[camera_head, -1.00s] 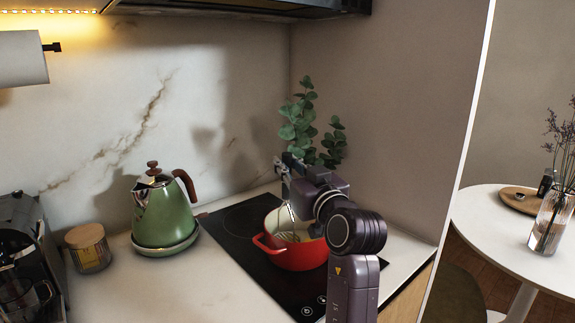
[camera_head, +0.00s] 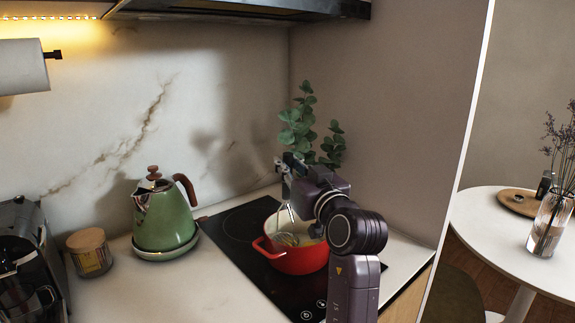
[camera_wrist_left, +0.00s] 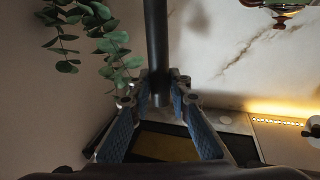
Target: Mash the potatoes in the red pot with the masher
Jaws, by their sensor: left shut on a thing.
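The red pot (camera_head: 292,258) stands on the black hob, with something yellowish inside that may be potato, mostly hidden. My left gripper (camera_head: 291,164) is above the pot, shut on the masher (camera_head: 285,239). The masher's wire end is down inside the pot, towards its left side. I cannot tell whether it touches the contents. In the left wrist view the masher's dark handle (camera_wrist_left: 157,45) stands between the fingers of my left gripper (camera_wrist_left: 158,98). My arm hides the pot's right side. My right gripper is out of view.
A green kettle (camera_head: 165,218) stands left of the hob (camera_head: 232,226), with a lidded jar (camera_head: 90,252) and a dark appliance (camera_head: 22,262) further left. A leafy plant (camera_head: 312,130) is behind my gripper. The counter front is clear.

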